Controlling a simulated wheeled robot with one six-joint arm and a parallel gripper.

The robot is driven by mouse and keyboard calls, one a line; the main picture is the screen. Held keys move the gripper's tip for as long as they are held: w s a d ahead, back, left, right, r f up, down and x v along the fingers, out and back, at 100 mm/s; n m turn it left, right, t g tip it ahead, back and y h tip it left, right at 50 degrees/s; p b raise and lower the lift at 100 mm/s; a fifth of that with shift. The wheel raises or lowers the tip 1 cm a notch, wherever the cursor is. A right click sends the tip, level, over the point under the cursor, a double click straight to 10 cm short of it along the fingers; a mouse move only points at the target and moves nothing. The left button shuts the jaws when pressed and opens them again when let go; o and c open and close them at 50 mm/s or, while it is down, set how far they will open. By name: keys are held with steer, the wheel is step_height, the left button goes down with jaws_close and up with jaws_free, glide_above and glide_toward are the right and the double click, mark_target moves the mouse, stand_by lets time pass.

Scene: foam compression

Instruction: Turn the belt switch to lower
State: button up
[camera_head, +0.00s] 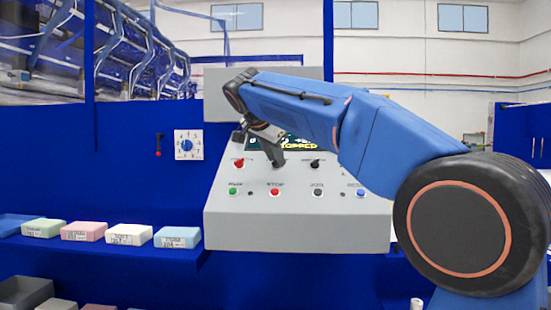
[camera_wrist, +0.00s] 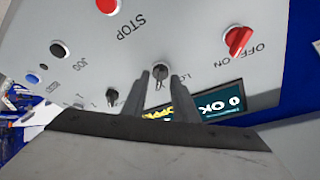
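The grey control panel (camera_head: 300,225) faces me, with a lit display (camera_head: 300,146) partly hidden by my gripper. A small dark knob (camera_wrist: 160,72), the middle one of the switch row, has a partly hidden label starting "LO" beside it in the wrist view. My gripper (camera_head: 279,163) is at the panel in front of this knob. In the wrist view its two fingers (camera_wrist: 160,84) stand apart, one on each side of the knob. I cannot tell whether they touch it. The knob is hidden behind my gripper in the head view.
A red OFF/ON switch (camera_wrist: 238,40) and another dark knob (camera_wrist: 112,97) flank the middle knob. Green (camera_head: 233,191), red STOP (camera_head: 275,191), black JOG (camera_head: 317,192) and blue (camera_head: 360,192) buttons sit below. Several foam blocks (camera_head: 129,235) lie on a blue shelf left.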

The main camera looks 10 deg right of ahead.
steer(key=shift+w+d+f, duration=0.2)
steer(key=shift+f, duration=0.05)
steer(key=shift+c, duration=0.6)
jaws_close()
